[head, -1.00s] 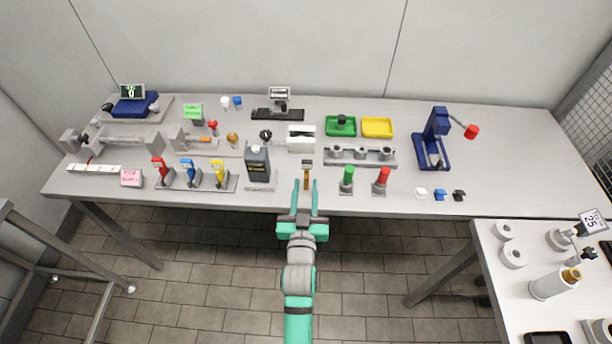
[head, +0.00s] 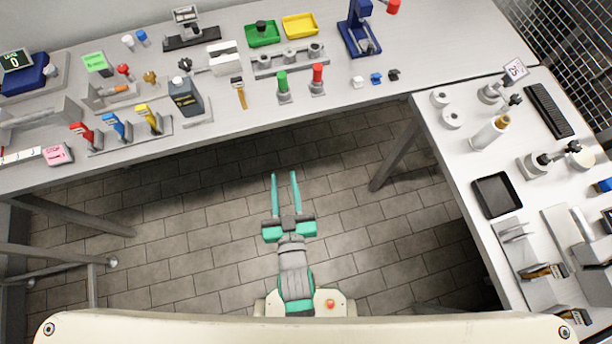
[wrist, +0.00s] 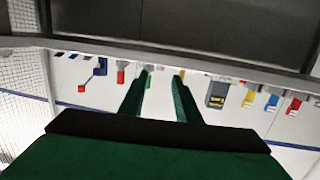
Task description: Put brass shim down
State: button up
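What looks like the brass shim (head: 241,98), a narrow brass-coloured strip with a dark top end, lies near the front edge of the long grey table (head: 222,130), between the dark box and the green-handled post. It also shows, small, in the wrist view (wrist: 182,74), just beyond the fingertips. My gripper (head: 284,175) is open, with its two long teal fingers apart and nothing between them. It is over the floor in front of the table, clear of the shim. The wrist view shows the empty gap between the fingers (wrist: 160,85).
A dark box (head: 186,97) stands left of the strip. Green (head: 283,85) and red (head: 317,78) posts stand to its right. A second table (head: 455,160) at the right holds a black tray (head: 497,195) and several fixtures. The tiled floor around my gripper is clear.

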jog(key=s+d+r+h, duration=0.1)
jog(key=s+d, duration=0.2)
jog(key=s, duration=0.5)
jog(key=s+d+r+m+g+h, duration=0.1)
jog(key=s+d+r, duration=0.1)
jog(key=s, duration=0.6)
jog(key=shift+s+d+m+h, duration=0.3)
jog(key=shift+d, duration=0.15)
